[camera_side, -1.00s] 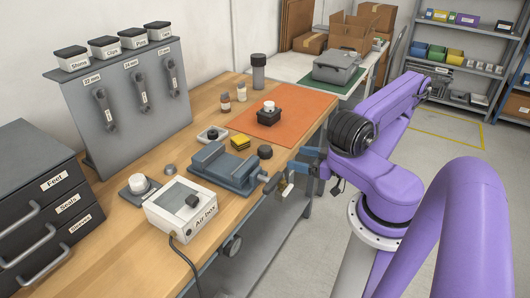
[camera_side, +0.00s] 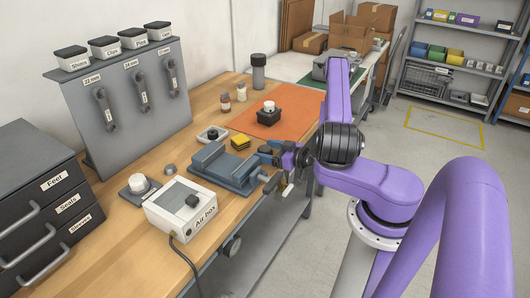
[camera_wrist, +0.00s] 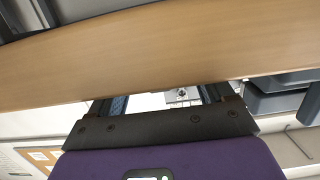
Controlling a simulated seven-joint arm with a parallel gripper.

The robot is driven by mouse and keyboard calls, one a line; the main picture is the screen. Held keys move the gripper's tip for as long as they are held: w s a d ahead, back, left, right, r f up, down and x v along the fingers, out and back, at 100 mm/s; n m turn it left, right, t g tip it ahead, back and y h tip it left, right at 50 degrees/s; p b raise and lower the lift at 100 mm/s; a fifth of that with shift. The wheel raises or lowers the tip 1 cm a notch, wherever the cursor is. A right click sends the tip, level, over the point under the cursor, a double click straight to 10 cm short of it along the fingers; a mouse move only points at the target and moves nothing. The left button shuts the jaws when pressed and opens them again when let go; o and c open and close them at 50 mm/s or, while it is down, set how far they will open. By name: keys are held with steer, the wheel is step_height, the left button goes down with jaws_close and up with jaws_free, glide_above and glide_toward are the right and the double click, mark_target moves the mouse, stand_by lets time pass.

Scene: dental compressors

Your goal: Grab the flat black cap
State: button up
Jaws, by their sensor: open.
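The flat black cap stood on the wooden bench right of the yellow pads in the earlier side view. My gripper now covers that spot, and I cannot pick the cap out. My gripper (camera_side: 265,153) is at the bench's front edge, just right of the blue-grey vise (camera_side: 222,170). In the wrist view my gripper (camera_wrist: 163,99) has its two fingers wide apart with nothing held between them. The cap is not visible in the wrist view; the bench edge (camera_wrist: 165,60) runs across beyond the fingers.
Yellow pads (camera_side: 240,141) lie behind the vise. An orange mat (camera_side: 285,125) holds a black block with a white knob (camera_side: 269,107). The white air box (camera_side: 181,209) stands left of the vise. A small grey cap (camera_side: 170,169) lies near it. The vise handle juts toward the front edge.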

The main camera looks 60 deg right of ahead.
mark_target(260, 146)
steer(key=shift+w+f, duration=0.2)
steer(key=shift+w, duration=1.35)
steer(key=c, duration=1)
steer(key=shift+c, duration=0.3)
steer(key=shift+r, duration=0.1)
